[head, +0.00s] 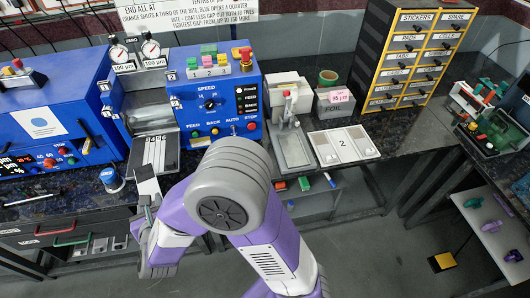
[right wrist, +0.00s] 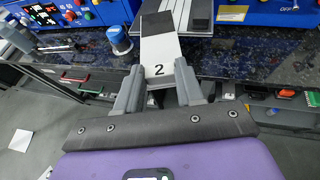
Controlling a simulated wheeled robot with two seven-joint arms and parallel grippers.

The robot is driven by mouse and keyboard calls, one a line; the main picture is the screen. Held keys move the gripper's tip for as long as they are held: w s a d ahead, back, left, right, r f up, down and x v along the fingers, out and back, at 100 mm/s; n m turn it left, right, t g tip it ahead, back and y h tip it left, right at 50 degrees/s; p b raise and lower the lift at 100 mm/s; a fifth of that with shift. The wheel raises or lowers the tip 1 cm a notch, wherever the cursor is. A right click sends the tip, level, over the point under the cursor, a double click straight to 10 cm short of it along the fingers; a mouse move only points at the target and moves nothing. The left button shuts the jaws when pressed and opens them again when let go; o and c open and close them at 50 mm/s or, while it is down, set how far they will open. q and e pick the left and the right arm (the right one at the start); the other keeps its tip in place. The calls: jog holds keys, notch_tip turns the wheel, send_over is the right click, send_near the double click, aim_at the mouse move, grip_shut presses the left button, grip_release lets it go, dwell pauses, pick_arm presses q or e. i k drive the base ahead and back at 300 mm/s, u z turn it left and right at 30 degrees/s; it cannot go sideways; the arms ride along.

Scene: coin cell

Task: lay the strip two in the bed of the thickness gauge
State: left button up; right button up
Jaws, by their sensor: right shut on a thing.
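The strip two (right wrist: 160,55) is a pale strip with a black "2" near its held end and a dark far end; in the head view it shows as a white strip (head: 148,187). My right gripper (right wrist: 158,88) is shut on its numbered end, at the front edge of the bench (head: 145,205). The strip points away from me, overlapping the numbered tray in view. What I take for the thickness gauge (head: 288,106) stands right of the blue machine, with a grey, empty-looking bed (head: 294,150) in front. My left gripper is not in view.
A numbered tray (head: 166,160) lies before the blue machine (head: 215,105). A white plate marked "2" (head: 343,144) lies right of the gauge bed, with a foil box (head: 333,106) behind. A blue pot (head: 111,180) stands left of the strip. Dark bench is clear farther right.

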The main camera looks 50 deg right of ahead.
aim_at(293, 148)
jog(key=u, duration=2.6)
jog(key=k, duration=1.95)
jog(key=z, duration=1.5)
